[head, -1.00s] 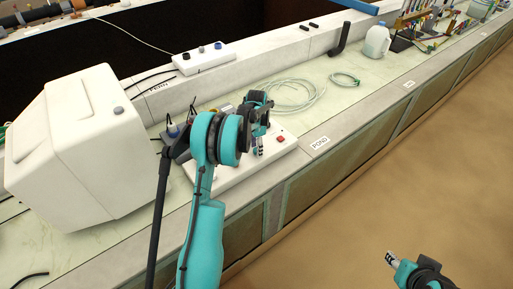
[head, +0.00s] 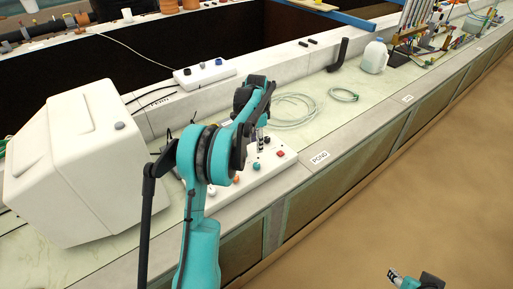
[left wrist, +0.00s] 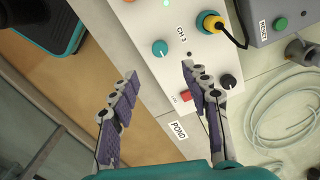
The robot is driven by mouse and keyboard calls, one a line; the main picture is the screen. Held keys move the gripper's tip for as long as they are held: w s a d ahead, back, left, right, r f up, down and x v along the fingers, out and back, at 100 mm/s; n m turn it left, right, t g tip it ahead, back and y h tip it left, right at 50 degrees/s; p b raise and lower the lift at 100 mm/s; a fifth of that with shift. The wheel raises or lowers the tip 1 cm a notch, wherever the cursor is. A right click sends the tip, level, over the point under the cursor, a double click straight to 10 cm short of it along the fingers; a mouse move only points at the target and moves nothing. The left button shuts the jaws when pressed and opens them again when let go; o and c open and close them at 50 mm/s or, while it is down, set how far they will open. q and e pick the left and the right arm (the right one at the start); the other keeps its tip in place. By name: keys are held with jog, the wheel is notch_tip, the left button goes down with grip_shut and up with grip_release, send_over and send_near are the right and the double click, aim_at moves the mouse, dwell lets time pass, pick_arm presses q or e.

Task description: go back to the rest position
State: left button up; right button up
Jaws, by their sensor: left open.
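My left gripper (head: 261,141) is over the white control box (head: 270,168) on the ledge. In the left wrist view its two fingers (left wrist: 158,88) are apart with nothing between them. The box face there shows a teal knob (left wrist: 160,48), a red button (left wrist: 187,97), a black knob (left wrist: 228,82) and the label CH 3. The gap between fingertips and box is hard to judge. My right gripper (head: 394,275) shows only partly at the bottom edge of the head view, above the brown floor; its jaw state is unclear.
A large white housing (head: 80,165) stands left of my left arm. A white socket strip (head: 205,73), coiled pale hoses (head: 295,108) and a translucent jug (head: 375,56) are along the ledge. A grey box (left wrist: 282,20) with a green button is near the control box. The floor at right is clear.

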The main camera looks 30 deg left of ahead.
dwell(0.5)
pick_arm(q)
jog(key=s+d+r+n+t, duration=0.3)
jog(key=s+d+r, duration=0.7)
jog(key=s+d, duration=0.2)
jog(key=s+d+f+n+t, duration=0.2)
jog(key=s+d, duration=0.2)
jog(key=s, duration=0.4)
jog(key=s+d+f+n+t, duration=0.2)
jog(key=s+d, duration=0.3)
jog(key=s, duration=0.3)
jog(key=shift+s+d+f+n, duration=0.2)
jog(key=shift+s+n, duration=0.1)
